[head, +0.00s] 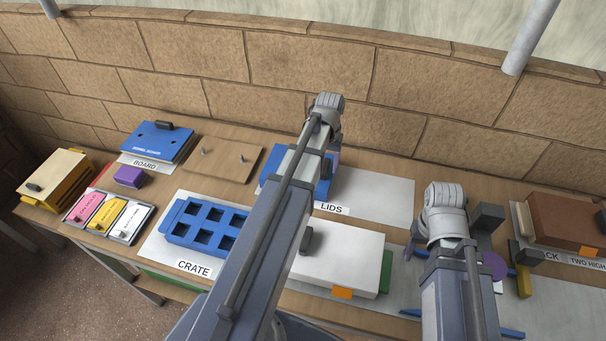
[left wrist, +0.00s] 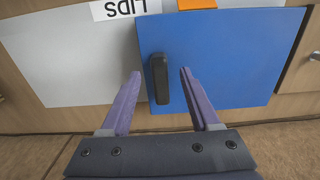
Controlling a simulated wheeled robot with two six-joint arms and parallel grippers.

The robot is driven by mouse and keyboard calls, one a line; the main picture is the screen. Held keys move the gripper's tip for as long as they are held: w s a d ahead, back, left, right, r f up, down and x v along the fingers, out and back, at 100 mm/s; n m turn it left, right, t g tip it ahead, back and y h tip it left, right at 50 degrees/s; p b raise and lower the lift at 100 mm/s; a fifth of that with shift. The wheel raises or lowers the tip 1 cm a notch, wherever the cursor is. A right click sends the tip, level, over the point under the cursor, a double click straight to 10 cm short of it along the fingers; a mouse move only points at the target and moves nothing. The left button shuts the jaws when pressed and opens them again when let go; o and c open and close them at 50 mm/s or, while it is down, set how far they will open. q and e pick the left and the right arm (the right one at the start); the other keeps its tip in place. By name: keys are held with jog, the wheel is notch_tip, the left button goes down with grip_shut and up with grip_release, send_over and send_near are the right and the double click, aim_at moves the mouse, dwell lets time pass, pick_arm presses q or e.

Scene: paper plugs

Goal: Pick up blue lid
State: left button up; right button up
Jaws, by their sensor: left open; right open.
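The blue lid (left wrist: 235,60) lies flat on the pale mat marked LIDS; in the head view it (head: 324,186) is partly hidden behind my left arm. Its upright black handle (left wrist: 158,78) shows in the left wrist view. My left gripper (left wrist: 160,75) is open over the lid, with the handle between its two purple fingers; the right finger looks farther from the handle than the left tip. I cannot tell the fingers' height over the lid. In the head view my left gripper (head: 333,160) is mostly hidden by its own arm. My right gripper (head: 493,258) is open at the right.
A white lid (head: 340,250) with a black handle sits nearer me, beside a green piece (head: 386,272). A blue crate (head: 205,226) and a blue board (head: 158,143) stand left. A brown block (head: 560,220) is at right. The stone wall (head: 430,85) rises close behind the table.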

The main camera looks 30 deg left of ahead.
pick_arm(q)
jog(key=shift+f+b, duration=0.3)
jog(key=shift+f, duration=0.5)
jog(key=shift+r, duration=0.1)
grip_shut()
